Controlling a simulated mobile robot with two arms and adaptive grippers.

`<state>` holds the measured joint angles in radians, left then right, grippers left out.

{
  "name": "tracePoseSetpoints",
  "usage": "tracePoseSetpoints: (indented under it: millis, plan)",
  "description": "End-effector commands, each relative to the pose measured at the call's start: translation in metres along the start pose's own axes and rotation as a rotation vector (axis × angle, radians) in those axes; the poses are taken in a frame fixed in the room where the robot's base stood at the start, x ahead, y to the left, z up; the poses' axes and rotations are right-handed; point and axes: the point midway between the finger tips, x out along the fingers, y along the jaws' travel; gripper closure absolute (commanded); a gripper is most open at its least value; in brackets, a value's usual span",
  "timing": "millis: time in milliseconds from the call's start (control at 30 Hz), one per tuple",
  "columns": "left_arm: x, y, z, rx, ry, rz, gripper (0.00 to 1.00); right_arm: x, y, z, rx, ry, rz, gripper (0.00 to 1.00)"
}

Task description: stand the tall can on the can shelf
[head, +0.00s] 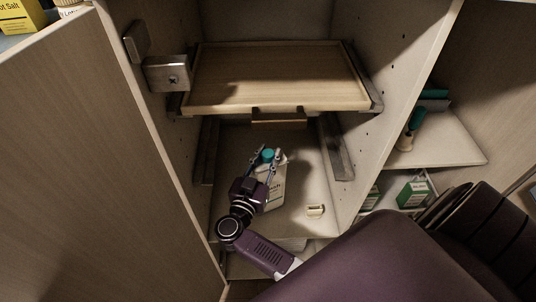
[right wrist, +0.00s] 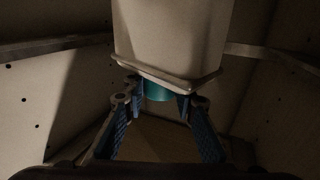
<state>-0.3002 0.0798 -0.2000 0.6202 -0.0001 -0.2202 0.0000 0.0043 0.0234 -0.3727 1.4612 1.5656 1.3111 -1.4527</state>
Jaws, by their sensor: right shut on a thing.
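A tall pale can (head: 275,196) with a teal cap (head: 267,155) is inside the open cabinet, below the wooden pull-out tray. Dark lettering shows on its side, partly hidden by my gripper. My right gripper (head: 265,163) has its blue fingers on either side of the teal cap and is shut on it. In the right wrist view the cap (right wrist: 158,90) sits between the fingers, with the can's pale body (right wrist: 170,40) beyond it. I cannot tell whether the can's base touches the cabinet floor. My left gripper is not in view.
The wooden tray (head: 270,75) sits on metal rails above the can. The right compartment has a shelf (head: 450,145) with a teal-topped bottle (head: 414,128); green-and-white boxes (head: 412,192) stand below.

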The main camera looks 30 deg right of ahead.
Motion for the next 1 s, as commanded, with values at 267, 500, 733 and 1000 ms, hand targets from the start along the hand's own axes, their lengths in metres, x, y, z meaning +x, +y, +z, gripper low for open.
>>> tracePoseSetpoints:
  millis: [267,500,733,1000]
  plan:
    - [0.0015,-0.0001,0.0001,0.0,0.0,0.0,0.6,0.0008,-0.0008,-0.0008,0.004,0.008,0.0,1.0]
    - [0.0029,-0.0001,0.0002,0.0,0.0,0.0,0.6,0.0008,-0.0008,0.0017,0.004,0.008,0.0,1.0]
    - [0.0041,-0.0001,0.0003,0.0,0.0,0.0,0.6,0.0008,-0.0007,0.004,0.004,0.008,0.0,1.0]
    - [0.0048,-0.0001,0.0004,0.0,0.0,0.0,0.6,0.0008,-0.0006,0.006,0.003,0.007,0.0,1.0]
